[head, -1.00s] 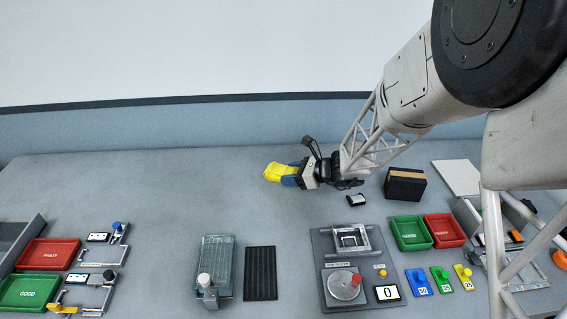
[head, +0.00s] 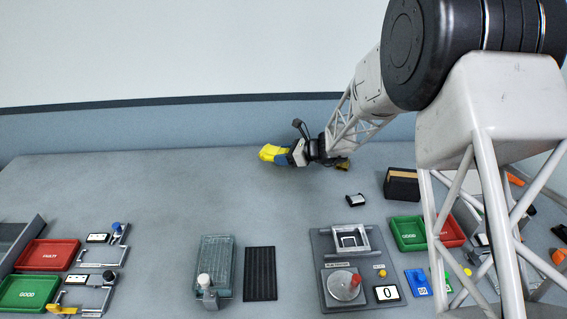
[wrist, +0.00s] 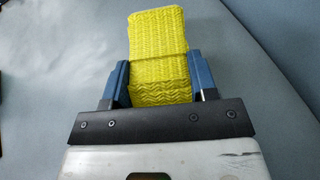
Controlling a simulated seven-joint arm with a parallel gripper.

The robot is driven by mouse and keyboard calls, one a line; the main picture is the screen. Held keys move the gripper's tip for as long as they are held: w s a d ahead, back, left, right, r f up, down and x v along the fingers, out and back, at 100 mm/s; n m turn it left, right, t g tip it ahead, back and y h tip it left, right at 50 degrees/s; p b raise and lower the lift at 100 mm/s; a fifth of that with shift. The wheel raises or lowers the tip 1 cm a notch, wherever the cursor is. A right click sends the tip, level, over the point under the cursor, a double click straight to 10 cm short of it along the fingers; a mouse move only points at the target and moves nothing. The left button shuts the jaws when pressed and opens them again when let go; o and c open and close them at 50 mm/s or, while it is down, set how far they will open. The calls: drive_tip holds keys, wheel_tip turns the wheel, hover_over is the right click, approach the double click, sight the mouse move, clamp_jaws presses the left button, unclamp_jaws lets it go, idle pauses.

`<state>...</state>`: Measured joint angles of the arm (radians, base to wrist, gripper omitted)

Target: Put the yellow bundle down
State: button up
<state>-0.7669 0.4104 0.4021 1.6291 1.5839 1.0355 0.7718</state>
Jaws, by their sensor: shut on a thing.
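The yellow bundle (head: 270,153) is a folded, woven yellow strap. It is at the far middle of the table in the head view and between the fingers in the wrist view (wrist: 158,62). My gripper (head: 285,156) is shut on it, with a blue finger on each side of the bundle in the wrist view (wrist: 158,84). The bundle sticks out beyond the fingertips. I cannot tell whether it touches the grey table (head: 150,190) or is held just above it.
The table around the bundle is clear. A small black-and-white block (head: 356,200) and a dark box (head: 402,185) stand to the right. A glassy teal tray (head: 215,258), a black ribbed mat (head: 260,274) and a counter panel (head: 325,245) lie nearer. Red (head: 48,254) and green trays (head: 28,292) are at left.

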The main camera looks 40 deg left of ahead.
idle(0.3)
drive_tip(key=shift+f, duration=1.7)
drive_tip(key=shift+f, duration=0.15)
drive_tip(key=o, duration=0.9)
drive_tip(key=v, duration=1.2)
drive_tip(key=shift+s+r, duration=0.1)
drive_tip(key=shift+r, duration=0.1)
drive_tip(key=shift+r, duration=0.1)
